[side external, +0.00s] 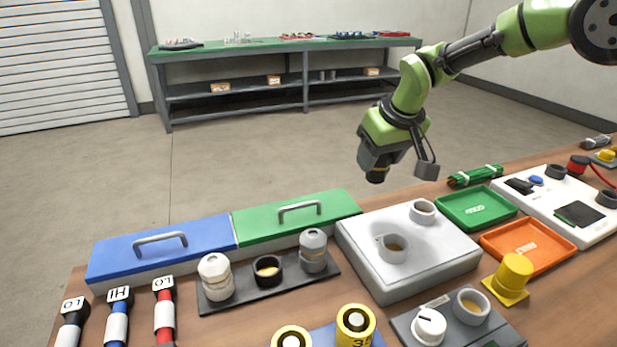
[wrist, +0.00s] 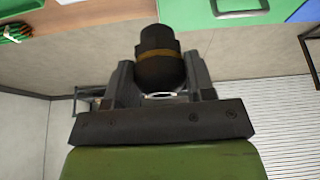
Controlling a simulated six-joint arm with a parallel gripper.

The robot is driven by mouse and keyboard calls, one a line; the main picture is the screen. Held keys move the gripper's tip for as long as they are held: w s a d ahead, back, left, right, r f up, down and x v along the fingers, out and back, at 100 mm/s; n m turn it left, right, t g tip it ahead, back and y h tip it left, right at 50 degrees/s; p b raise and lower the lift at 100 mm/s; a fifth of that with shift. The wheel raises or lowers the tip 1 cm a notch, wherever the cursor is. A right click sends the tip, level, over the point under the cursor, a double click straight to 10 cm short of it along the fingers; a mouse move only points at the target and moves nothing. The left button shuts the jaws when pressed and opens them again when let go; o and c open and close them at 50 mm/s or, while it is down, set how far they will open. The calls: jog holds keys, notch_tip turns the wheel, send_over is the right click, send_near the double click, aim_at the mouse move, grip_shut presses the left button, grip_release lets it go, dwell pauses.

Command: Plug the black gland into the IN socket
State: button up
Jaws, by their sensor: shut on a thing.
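My gripper (side external: 377,160) hangs in the air above the back edge of the bench. It is shut on the black gland (side external: 376,177), which points down. In the wrist view the black gland (wrist: 158,68) shows a dull gold band and sits between the two fingers (wrist: 160,85). A white block (side external: 440,262) on the bench carries two raised round sockets, a nearer one (side external: 393,248) and a farther one (side external: 423,210). The gland is above and apart from both. I cannot read which socket is IN.
A dark rack (side external: 240,296) holds a white gland (side external: 215,276), a grey gland (side external: 313,249) and an empty black ring (side external: 267,268). Blue (side external: 160,258) and green (side external: 290,226) lidded boxes with handles stand behind. Green (side external: 476,207) and orange (side external: 528,246) trays lie right of the block.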

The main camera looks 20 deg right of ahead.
jog(key=s+d+m+h, duration=0.1)
jog(key=s+d+m, duration=0.25)
jog(key=d, duration=0.65)
jog(key=shift+n, duration=0.25)
jog(key=shift+s+a+f, duration=0.1)
jog(key=shift+f, duration=1.05)
jog(key=shift+s+a+f, duration=0.1)
jog(key=shift+f, duration=1.05)
jog(key=shift+f, duration=1.75)
jog(key=o, duration=1.1)
jog(key=v, duration=1)
